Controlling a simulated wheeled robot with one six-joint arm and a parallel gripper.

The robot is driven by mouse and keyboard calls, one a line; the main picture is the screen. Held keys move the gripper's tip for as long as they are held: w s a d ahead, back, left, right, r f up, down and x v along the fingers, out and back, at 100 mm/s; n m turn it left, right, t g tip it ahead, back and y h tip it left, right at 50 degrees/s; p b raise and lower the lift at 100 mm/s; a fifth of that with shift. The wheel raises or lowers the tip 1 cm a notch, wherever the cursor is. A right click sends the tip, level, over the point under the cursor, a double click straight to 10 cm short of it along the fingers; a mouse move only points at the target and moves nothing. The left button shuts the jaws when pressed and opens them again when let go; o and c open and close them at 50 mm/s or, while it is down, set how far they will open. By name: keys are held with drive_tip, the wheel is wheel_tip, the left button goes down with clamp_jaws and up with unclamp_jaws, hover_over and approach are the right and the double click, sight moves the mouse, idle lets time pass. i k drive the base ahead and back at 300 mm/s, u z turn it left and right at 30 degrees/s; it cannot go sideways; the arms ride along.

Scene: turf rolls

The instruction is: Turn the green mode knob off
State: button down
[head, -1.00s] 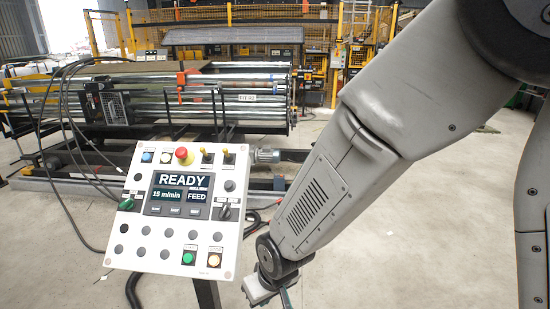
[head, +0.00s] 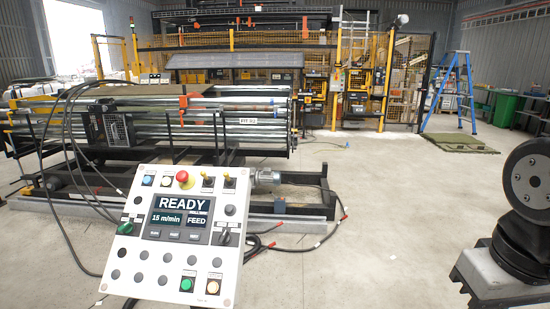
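The green mode knob (head: 125,228) sits at the left side of the white control panel (head: 150,267), left of the panel's screen (head: 180,217). The knob's handle looks roughly sideways, but its small label is too small to read. My gripper is not in view. Only a dark joint and grey part of my arm show at the right edge. Nothing covers the knob.
A roller machine (head: 250,137) with dark cables stands behind. Open floor lies right of the panel.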

sight(128, 228)
drive_tip(key=u, duration=1.25)
drive_tip(key=k, duration=0.35)
drive_tip(key=u, duration=1.85)
drive_tip(key=i, duration=1.5)
drive_tip(key=z, duration=1.15)
drive_tip(key=i, duration=0.5)
drive_tip(key=z, duration=0.45)
